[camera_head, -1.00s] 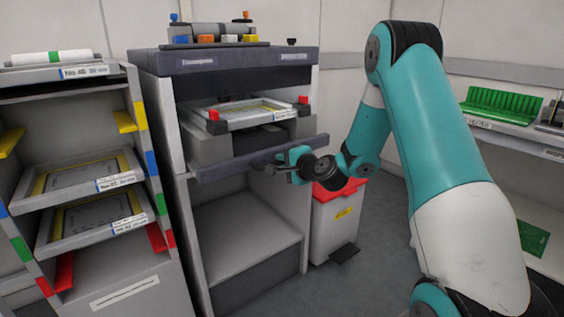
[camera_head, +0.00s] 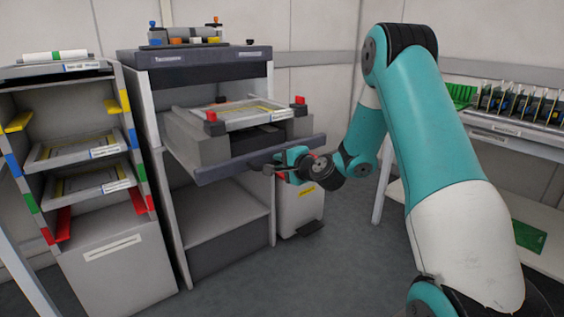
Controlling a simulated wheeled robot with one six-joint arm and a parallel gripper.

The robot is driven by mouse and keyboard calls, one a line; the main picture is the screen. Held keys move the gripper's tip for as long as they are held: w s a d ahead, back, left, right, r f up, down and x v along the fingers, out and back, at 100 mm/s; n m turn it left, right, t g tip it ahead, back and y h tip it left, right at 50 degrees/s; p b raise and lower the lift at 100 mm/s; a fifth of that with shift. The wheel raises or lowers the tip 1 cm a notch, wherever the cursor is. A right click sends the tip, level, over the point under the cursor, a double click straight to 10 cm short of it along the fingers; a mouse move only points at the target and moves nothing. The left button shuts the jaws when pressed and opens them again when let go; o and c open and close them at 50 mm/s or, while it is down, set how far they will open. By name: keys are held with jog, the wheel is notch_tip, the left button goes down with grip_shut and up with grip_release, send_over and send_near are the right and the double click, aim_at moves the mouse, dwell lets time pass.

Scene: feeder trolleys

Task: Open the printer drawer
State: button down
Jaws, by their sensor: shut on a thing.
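The printer (camera_head: 195,58) is a grey cabinet with a dark top, left of centre. Its drawer (camera_head: 205,172) is pulled partly out, with a dark front bar across it. A framed stencil with red corner clamps (camera_head: 211,115) sits on the drawer's grey bed. My gripper (camera_head: 275,168) is at the right part of the drawer's front bar and is shut on it. The fingertips are small and partly hidden by the wrist, so the exact contact is hard to see.
A feeder trolley (camera_head: 130,248) with several framed trays stands close on the left. A white bin (camera_head: 298,208) stands behind my wrist, right of the printer. A bench (camera_head: 520,135) with green boards is at the right. Floor in front is clear.

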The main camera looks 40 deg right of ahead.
jog(key=shift+s+d, duration=0.15)
jog(key=shift+s, duration=0.35)
jog(key=c, duration=1.1)
grip_release()
jog(key=b+v, duration=1.2)
jog(key=v, duration=0.5)
jog(key=shift+s, duration=0.15)
